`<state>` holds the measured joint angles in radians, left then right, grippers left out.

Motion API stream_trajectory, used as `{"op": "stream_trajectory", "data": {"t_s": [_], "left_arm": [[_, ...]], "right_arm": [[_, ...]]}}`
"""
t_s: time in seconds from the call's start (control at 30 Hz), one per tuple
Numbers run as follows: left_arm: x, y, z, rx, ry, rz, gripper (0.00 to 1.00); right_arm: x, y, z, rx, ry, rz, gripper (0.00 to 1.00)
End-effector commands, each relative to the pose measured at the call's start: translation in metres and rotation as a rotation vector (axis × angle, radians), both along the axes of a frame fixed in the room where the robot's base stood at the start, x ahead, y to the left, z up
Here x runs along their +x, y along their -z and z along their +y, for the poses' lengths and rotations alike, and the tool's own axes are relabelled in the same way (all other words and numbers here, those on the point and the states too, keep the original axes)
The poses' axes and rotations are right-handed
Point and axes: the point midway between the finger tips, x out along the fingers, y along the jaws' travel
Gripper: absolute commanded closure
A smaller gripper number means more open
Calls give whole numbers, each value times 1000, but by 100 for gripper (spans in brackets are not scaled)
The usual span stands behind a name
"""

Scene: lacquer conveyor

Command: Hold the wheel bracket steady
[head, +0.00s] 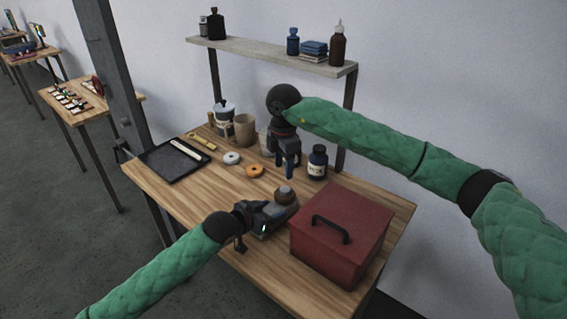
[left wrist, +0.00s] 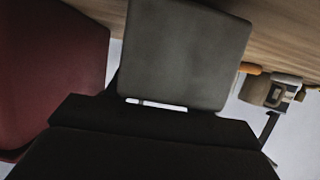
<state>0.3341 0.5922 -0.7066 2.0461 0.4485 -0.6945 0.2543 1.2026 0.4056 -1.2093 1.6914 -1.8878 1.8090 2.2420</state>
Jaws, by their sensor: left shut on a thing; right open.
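The wheel bracket (head: 272,218) is a grey block near the front middle of the table, with a round brownish wheel (head: 285,195) on its top. My left gripper (head: 257,211) reaches it from the left and is shut on it, hiding part of its side. In the left wrist view a large grey face, apparently the bracket (left wrist: 185,50), fills the middle above my dark gripper (left wrist: 155,110). My right gripper (head: 287,168) points down, open and empty, above the table behind the wheel, apart from it.
A red box (head: 325,255) with a dark handle stands close right of the bracket. Behind are a dark bottle (head: 317,162), an orange ring (head: 255,171), a white ring (head: 231,158) and several pots. A black tray (head: 165,171) lies at the left. Bare wood (head: 185,197) is free at front left.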

Motion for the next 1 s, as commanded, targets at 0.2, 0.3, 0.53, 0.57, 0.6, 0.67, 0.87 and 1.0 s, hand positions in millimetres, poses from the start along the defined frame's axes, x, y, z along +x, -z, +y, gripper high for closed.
{"op": "stream_trajectory", "data": {"t_s": [0.2,0.3,0.53,0.57,0.6,0.67,0.87,1.0], "left_arm": [[0,-1,0,-1,0,-3,100],[0,-1,0,-1,0,-3,100],[0,-2,0,-1,0,-3,100],[0,-2,0,-1,0,-3,100],[0,-2,0,-1,0,-3,100],[0,-2,0,-1,0,-3,100],[0,-2,0,-1,0,-3,100],[0,-1,0,-1,0,-3,100]], "right_arm": [[-1,17,0,-1,0,3,53],[-1,29,0,1,1,3,53],[0,62,0,1,0,3,53],[0,65,0,1,0,3,53],[0,69,0,0,0,2,53],[0,73,0,1,0,2,53],[0,78,0,2,0,0,53],[0,78,0,2,0,1,55]]}}
